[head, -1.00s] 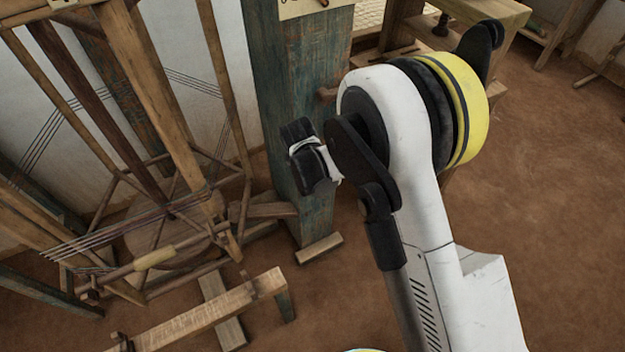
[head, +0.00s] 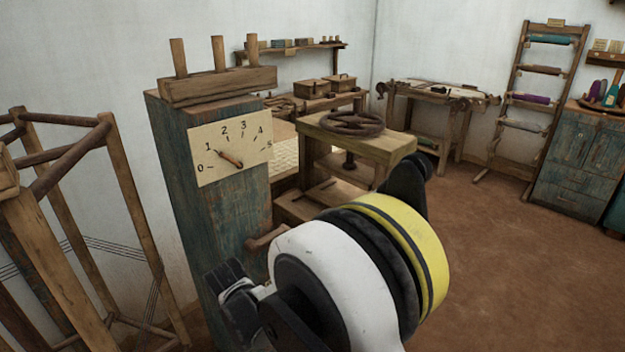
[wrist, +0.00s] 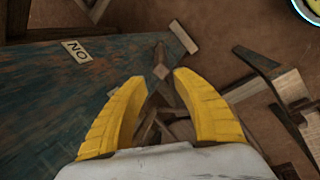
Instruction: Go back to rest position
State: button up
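My gripper (wrist: 162,76) shows in the wrist view as two yellow ribbed fingers, apart at the tips with nothing between them. It is open and empty. A worn blue-green wooden post (wrist: 60,100) lies beside and behind the left finger in that view, with a small lettered label (wrist: 77,51). In the head view the same kind of post (head: 232,230) carries a dial plate (head: 231,155) numbered 0 to 5, its pointer near 1. My white, black and yellow arm covers the lower middle, and the fingers cannot be seen there.
A wooden press with a handwheel (head: 352,123) stands behind my arm. A peg rack (head: 218,87) tops the post. A wooden frame with threads (head: 132,210) is at the left. A workbench (head: 430,95), ladder rack (head: 540,100) and cabinet (head: 575,165) stand farther back. Brown floor at right is clear.

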jog(key=s+d+r+m+t, duration=0.15)
jog(key=d+r+m, duration=0.85)
jog(key=d+r, duration=1.15)
jog(key=s+d+r+m+t, duration=0.1)
jog(key=s+d+m+t, duration=0.1)
jog(key=s+d+m, duration=0.9)
jog(key=s+d, duration=0.3)
jog(key=d, duration=0.4)
jog(key=shift+s+d+r, duration=0.15)
jog(key=shift+s+r, duration=0.2)
jog(key=shift+s, duration=0.05)
